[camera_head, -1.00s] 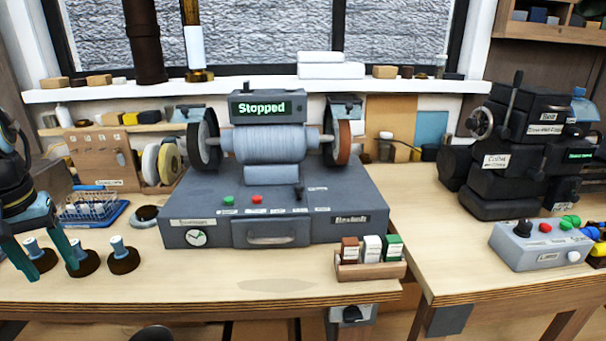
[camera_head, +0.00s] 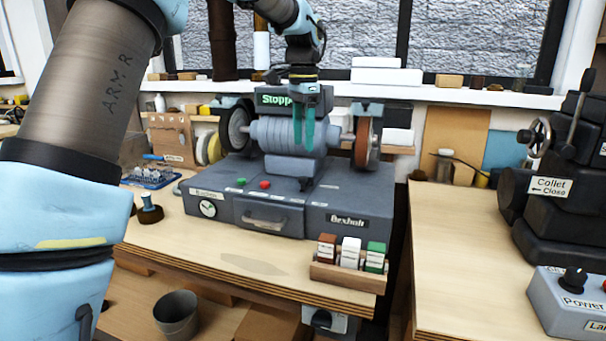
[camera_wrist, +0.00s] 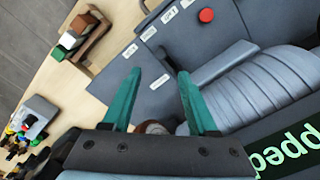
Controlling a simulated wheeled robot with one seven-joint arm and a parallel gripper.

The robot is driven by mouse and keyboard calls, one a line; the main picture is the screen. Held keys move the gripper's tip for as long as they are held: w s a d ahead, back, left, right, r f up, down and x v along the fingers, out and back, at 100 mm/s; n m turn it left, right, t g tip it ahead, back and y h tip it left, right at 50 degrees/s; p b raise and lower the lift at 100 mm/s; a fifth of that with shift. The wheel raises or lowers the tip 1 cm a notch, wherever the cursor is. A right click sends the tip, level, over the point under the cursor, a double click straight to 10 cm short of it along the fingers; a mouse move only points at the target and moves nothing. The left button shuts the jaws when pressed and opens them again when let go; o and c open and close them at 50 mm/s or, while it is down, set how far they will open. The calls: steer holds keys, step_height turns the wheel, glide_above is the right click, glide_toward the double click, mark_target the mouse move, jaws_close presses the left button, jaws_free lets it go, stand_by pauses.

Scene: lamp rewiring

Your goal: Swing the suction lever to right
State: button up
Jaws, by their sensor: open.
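The grinder (camera_head: 290,195) is a grey machine with a ribbed motor and a wheel at each end. A small dark lever (camera_head: 305,184) stands on the right part of its base top; its label is too small to read, so I cannot tell for sure that it is the suction lever. My gripper (camera_head: 303,146) is open and empty, pointing down in front of the motor, above the lever. In the wrist view my teal fingers (camera_wrist: 160,73) are spread over the base top, with white labels and a red button beyond.
A wooden rack with brown, white and green blocks (camera_head: 350,252) stands at the bench's front right. A grey box with a dark knob (camera_head: 323,320) hangs under the bench edge. A collet machine (camera_head: 550,188) is on the right bench. The display (camera_head: 275,99) is partly covered by my gripper.

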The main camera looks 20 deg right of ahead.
mark_target(303, 177)
step_height(303, 177, down, 9)
steer(key=shift+a+f+p, duration=0.1)
steer(key=shift+p, duration=0.7)
jaws_close()
stand_by(1.0)
